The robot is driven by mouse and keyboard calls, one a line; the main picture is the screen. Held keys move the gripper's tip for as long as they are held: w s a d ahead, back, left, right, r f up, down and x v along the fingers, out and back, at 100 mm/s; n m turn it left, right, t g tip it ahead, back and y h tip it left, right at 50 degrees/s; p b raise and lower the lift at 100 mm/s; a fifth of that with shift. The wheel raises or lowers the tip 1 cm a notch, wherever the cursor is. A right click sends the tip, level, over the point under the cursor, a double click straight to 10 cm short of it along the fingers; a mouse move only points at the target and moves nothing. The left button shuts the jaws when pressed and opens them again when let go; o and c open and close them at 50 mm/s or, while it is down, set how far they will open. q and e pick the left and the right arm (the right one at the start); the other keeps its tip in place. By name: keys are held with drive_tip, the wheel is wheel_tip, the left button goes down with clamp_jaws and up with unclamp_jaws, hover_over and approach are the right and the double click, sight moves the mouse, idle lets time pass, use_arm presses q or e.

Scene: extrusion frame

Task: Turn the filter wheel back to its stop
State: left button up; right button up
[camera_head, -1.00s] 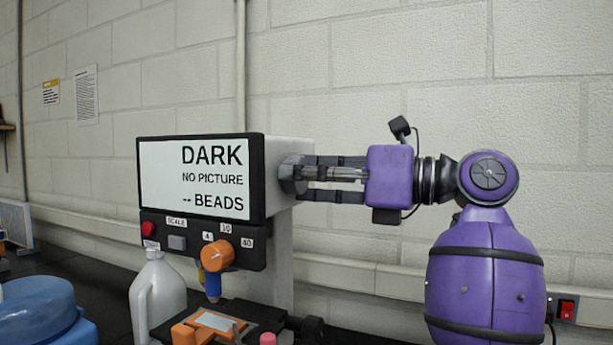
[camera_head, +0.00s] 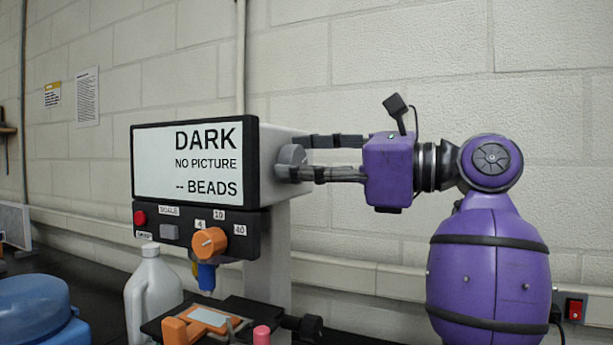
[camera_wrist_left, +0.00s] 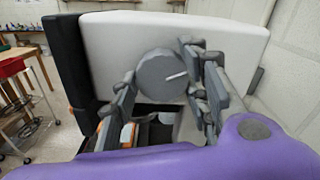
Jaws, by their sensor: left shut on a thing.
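The filter wheel (camera_head: 290,154) is a grey disc on the right side of the white instrument housing; in the left wrist view the wheel (camera_wrist_left: 160,78) shows a short white line pointing right and slightly up. My left gripper (camera_head: 301,158) reaches it from the right and is shut on it, one finger on the upper far side and one on the lower near side. In the left wrist view the gripper (camera_wrist_left: 163,88) has a finger on either side of the wheel. The instrument's screen (camera_head: 187,163) reads "DARK, NO PICTURE, -- BEADS". My right gripper is not in view.
Below the screen are a red button (camera_head: 140,218) and an orange knob (camera_head: 209,243) with scale labels. A white jug (camera_head: 152,285) and a blue container (camera_head: 38,310) stand at the lower left. The pale block wall (camera_head: 420,60) is close behind my arm.

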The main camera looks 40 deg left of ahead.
use_arm(q)
drive_tip(key=shift+w+f+n+b, duration=0.15)
drive_tip(key=shift+n+b, duration=1.1)
drive_tip(key=shift+n, duration=1.9)
drive_tip(key=shift+f+n+b, duration=0.15)
drive_tip(key=shift+n+b, duration=1.1)
drive_tip(key=shift+n, duration=1.9)
drive_tip(key=o, duration=1.1)
drive_tip(key=shift+r, duration=0.1)
drive_tip(key=v, duration=1.2)
drive_tip(key=shift+w, duration=0.1)
